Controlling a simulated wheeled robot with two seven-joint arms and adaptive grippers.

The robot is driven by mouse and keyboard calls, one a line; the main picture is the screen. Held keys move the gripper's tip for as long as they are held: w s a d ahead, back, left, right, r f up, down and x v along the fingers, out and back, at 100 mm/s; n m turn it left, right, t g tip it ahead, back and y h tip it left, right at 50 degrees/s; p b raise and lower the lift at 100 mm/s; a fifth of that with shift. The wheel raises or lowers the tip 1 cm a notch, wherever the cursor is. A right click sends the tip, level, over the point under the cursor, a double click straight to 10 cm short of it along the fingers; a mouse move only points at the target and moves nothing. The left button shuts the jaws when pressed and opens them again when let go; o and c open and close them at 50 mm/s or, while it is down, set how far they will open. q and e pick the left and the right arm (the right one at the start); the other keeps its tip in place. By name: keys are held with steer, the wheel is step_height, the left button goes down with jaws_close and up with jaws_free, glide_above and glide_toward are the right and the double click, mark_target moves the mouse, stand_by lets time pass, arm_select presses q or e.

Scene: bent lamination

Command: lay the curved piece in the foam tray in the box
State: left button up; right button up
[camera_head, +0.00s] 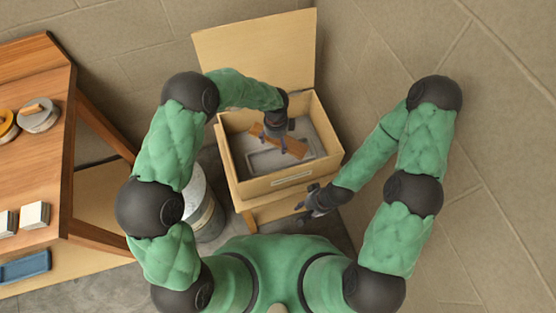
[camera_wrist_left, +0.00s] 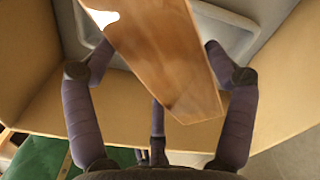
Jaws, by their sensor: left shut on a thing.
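The curved wooden piece (camera_head: 295,148) is a brown strip inside the open cardboard box (camera_head: 290,180). My left gripper (camera_head: 275,142) reaches into the box from above and is shut on the piece. In the left wrist view the piece (camera_wrist_left: 165,62) lies between the fingers (camera_wrist_left: 157,58) and hides part of the grey foam tray (camera_wrist_left: 238,36). The foam tray (camera_head: 262,162) lies in the box under the piece, with a recess showing. I cannot tell whether the piece touches the tray. My right gripper (camera_head: 300,212) is outside the box by its front right corner, empty, with its fingers apart.
The box's lid (camera_head: 258,50) stands up at the back. A pale drum (camera_head: 203,205) stands left of the box. The floor at right is clear.

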arm_select(q)
steer(key=shift+f+b, duration=1.2)
steer(key=shift+f, duration=0.7)
steer(key=o, duration=1.1)
steer(key=shift+c, duration=0.2)
step_height(320, 180, up, 12)
steer(key=shift+r, duration=0.1)
